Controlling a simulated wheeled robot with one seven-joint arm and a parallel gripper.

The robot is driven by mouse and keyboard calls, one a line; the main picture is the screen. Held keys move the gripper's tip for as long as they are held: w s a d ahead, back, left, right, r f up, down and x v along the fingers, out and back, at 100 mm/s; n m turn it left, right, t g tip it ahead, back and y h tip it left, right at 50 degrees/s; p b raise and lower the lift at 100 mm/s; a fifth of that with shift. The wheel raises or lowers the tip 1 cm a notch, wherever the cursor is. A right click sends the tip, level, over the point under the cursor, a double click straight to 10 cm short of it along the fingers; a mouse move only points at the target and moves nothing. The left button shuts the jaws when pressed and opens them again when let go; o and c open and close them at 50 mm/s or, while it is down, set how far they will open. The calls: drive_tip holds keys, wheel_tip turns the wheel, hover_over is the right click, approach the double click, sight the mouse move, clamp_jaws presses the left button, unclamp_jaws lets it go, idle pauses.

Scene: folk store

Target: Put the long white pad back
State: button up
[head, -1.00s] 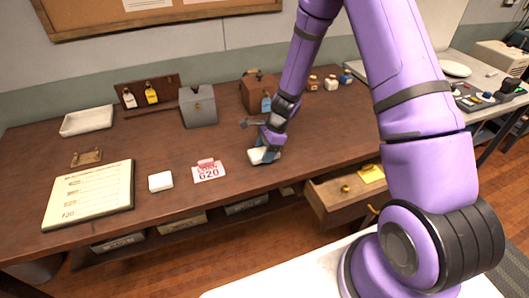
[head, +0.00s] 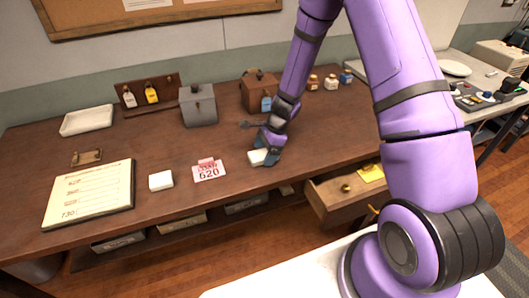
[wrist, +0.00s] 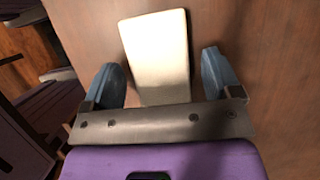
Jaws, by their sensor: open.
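The long white pad (wrist: 155,50) lies on the brown wooden counter. In the wrist view it is between the two blue fingers of my gripper (wrist: 163,72), with a gap on each side, and reaches out past the fingertips. My gripper is open. In the head view the pad (head: 256,157) shows beside my gripper (head: 268,156), low over the counter near its front edge; part of the pad is hidden by the fingers. A shorter white pad (head: 160,180) lies farther left, beyond the pink-and-white number card (head: 209,171).
A paper sheet (head: 90,195) and a white tray (head: 87,121) are at the left. A grey box (head: 198,107) and a brown box (head: 258,92) stand at the back. A drawer (head: 335,200) stands open below the counter, right of my gripper.

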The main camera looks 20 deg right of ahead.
drive_tip(key=v, duration=1.2)
drive_tip(key=s+r+n+t+h, duration=0.1)
drive_tip(key=s+r+n, duration=0.35)
drive_tip(key=r, duration=0.55)
drive_tip(key=s+r+n+t, duration=0.1)
drive_tip(key=s+r+n, duration=0.35)
drive_tip(key=r, duration=0.55)
drive_tip(key=s+d+r+n+t+h, duration=0.1)
drive_tip(key=s+r+n, duration=0.3)
drive_tip(key=s, duration=0.6)
drive_tip(key=s+d+r+n+t+h, duration=0.1)
drive_tip(key=s+r+n, duration=0.4)
drive_tip(key=s, duration=0.5)
wheel_tip(320, 180, up, 2)
drive_tip(key=shift+s+r+t+h, duration=0.1)
drive_tip(key=shift+s+t+h, duration=0.05)
drive_tip(key=shift+t+h, duration=0.5)
